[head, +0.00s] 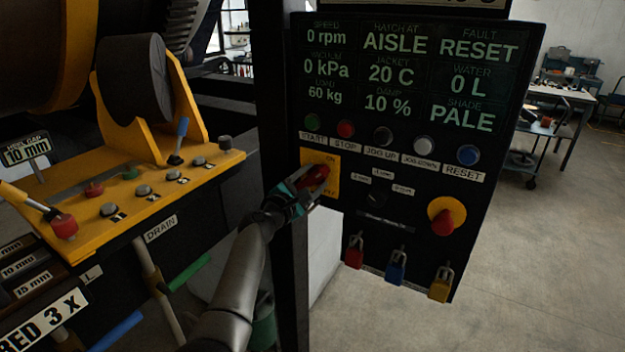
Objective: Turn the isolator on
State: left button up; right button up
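The isolator is a red rotary handle (317,176) on a yellow plate (332,168) at the left side of the black control panel. A label that seems to read ON is at the plate's upper right; small lettering lower down is hard to read. The handle looks tilted, partly hidden by my gripper. My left gripper (308,185), with dark and teal fingers, is at the handle, with fingers on either side of it. I cannot tell whether they are closed firmly on it. My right gripper is not in view.
The control panel (440,150) has a lit display, a row of buttons, a red emergency knob (447,220) and hanging padlocks (397,266) below. A dark post (270,90) stands left of it, close to my arm. A yellow machine console (130,190) is at left.

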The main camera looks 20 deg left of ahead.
pick_arm(q)
jog(key=shift+s+a, duration=0.1)
jog(key=shift+s, duration=0.4)
jog(key=s+a+p, duration=0.1)
jog(key=s, duration=1.3)
jog(key=shift+a, duration=0.2)
jog(key=shift+s, duration=0.1)
